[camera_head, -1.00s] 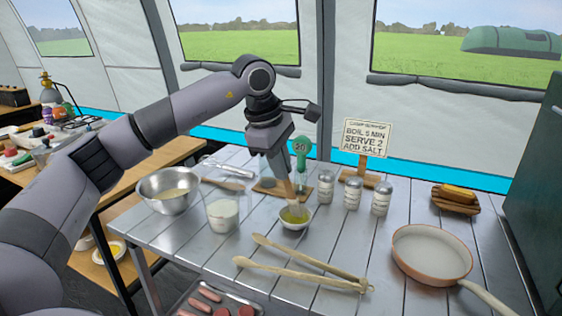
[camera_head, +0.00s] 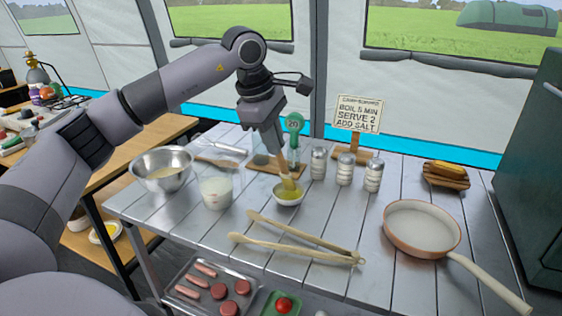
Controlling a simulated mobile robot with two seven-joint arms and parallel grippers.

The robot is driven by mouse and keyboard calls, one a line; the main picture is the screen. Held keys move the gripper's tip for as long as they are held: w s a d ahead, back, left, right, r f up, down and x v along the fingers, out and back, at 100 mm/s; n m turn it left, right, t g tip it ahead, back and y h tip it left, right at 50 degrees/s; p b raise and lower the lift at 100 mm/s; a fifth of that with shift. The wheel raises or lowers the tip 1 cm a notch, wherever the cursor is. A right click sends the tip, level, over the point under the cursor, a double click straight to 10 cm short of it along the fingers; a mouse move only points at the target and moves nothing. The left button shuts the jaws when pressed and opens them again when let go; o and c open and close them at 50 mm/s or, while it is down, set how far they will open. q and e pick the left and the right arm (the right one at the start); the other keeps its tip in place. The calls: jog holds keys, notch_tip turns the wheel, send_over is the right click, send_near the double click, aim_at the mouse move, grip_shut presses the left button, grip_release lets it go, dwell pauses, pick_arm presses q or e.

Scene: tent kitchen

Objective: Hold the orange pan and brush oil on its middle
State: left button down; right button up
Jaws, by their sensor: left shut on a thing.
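The orange pan (camera_head: 421,226) lies on the right of the grey table, with a pale inside and its handle pointing to the lower right. No gripper is on it. My left gripper (camera_head: 275,140) is shut on a brush (camera_head: 284,166) with a wooden handle, pointing down. The brush's bristles are in a small white bowl (camera_head: 289,198) of yellow oil in the middle of the table. My right gripper is out of view.
Wooden tongs (camera_head: 300,240) lie in front of the bowl. Several shakers (camera_head: 344,168) stand right of it, and a glass of milk (camera_head: 215,190) and a metal bowl (camera_head: 163,170) stand left. A sign (camera_head: 358,114) stands behind. Clear tabletop lies between the shakers and the pan.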

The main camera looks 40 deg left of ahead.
pick_arm(q)
jog(key=shift+r+p, duration=1.8)
jog(key=shift+r, duration=0.5)
notch_tip(320, 180, up, 4)
jog(key=p, duration=0.4)
dwell(0.3)
dwell(0.8)
